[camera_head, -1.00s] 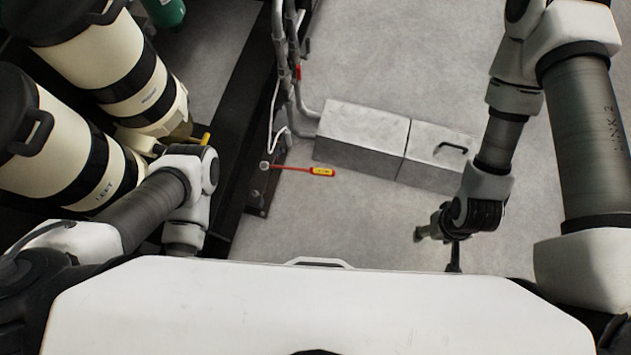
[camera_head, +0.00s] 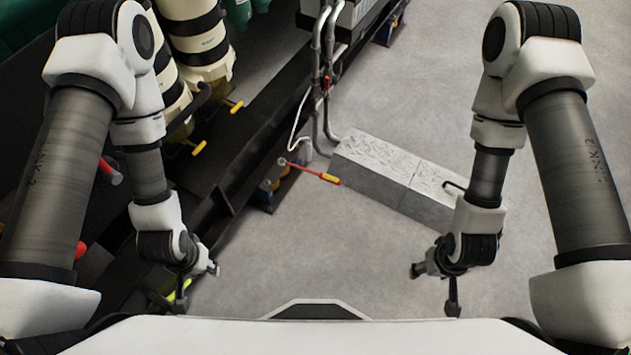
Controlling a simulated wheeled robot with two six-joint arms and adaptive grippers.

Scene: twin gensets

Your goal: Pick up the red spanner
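The red spanner (camera_head: 310,172) lies at the foot of the pipes, between the black frame rail and a grey block. It has a thin red shaft, a ring-like end on the left and a yellow-and-red handle on the right. My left gripper (camera_head: 197,284) hangs low at the left, its fingers apart, well short of the spanner. My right gripper (camera_head: 435,288) hangs low at the right, its fingers apart and empty, also clear of the spanner.
A long grey block (camera_head: 400,178) with a black handle lies right of the spanner. Grey pipes (camera_head: 325,90) rise behind it. Cream cylinders (camera_head: 200,45) and yellow levers (camera_head: 199,147) stand at upper left on the black rail (camera_head: 240,160). Floor between my grippers is clear.

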